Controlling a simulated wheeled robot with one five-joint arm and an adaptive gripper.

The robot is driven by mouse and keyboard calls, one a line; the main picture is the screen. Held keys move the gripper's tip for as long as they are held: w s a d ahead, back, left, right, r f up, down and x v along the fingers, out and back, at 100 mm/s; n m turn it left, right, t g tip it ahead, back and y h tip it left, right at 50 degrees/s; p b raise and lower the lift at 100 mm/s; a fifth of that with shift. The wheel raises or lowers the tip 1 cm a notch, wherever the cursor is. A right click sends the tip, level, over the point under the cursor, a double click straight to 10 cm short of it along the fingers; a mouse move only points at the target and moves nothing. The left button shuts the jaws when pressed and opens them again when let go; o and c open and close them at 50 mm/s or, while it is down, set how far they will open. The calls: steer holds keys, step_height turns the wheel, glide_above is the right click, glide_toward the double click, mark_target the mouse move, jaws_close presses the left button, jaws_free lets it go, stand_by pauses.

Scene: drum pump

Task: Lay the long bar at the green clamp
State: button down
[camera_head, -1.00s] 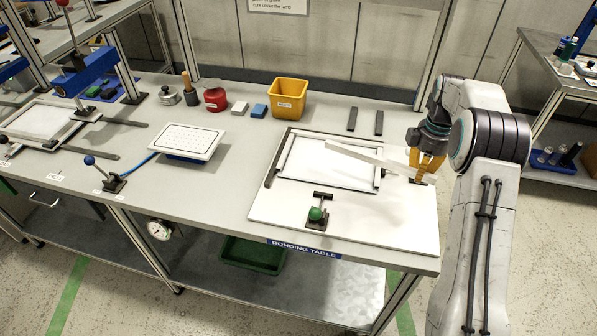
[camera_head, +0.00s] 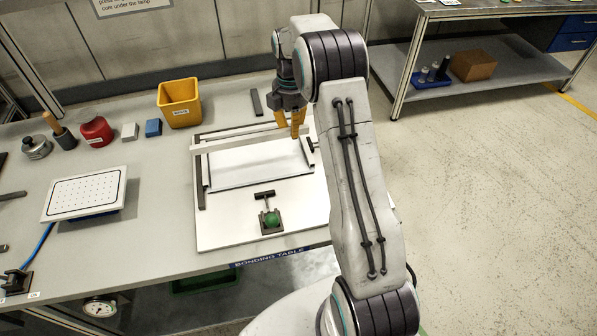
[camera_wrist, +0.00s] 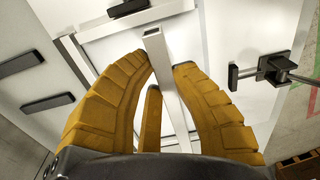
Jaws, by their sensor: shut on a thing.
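My gripper (camera_head: 291,130) is shut on a long pale bar (camera_head: 235,141) over the back of the white bonding board (camera_head: 228,230). The bar points left across the back of the frame; I cannot tell whether it touches the frame. In the wrist view the bar (camera_wrist: 167,75) runs between the yellow fingers (camera_wrist: 165,85), its hollow end showing. The green clamp (camera_head: 271,218) stands at the board's front edge, nearer the viewer than the gripper, its black T-shaped arm toward the frame. A clamp with a black pad (camera_wrist: 262,71) shows in the wrist view; its knob is out of view.
A yellow bin (camera_head: 180,104), a blue block (camera_head: 153,128), a white block (camera_head: 129,131) and a red container (camera_head: 96,131) stand at the back left. A white perforated plate (camera_head: 85,193) lies left of the board. A dark strip (camera_head: 257,102) lies behind the board.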

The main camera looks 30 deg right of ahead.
glide_above(305, 178)
step_height(305, 178, down, 5)
steer(key=shift+w+f+p, duration=0.1)
steer(key=shift+p, duration=0.25)
steer(key=shift+f+p, duration=0.45)
steer(key=shift+f, duration=1.55)
steer(key=c, duration=1.2)
jaws_free()
steer(key=shift+o, duration=0.2)
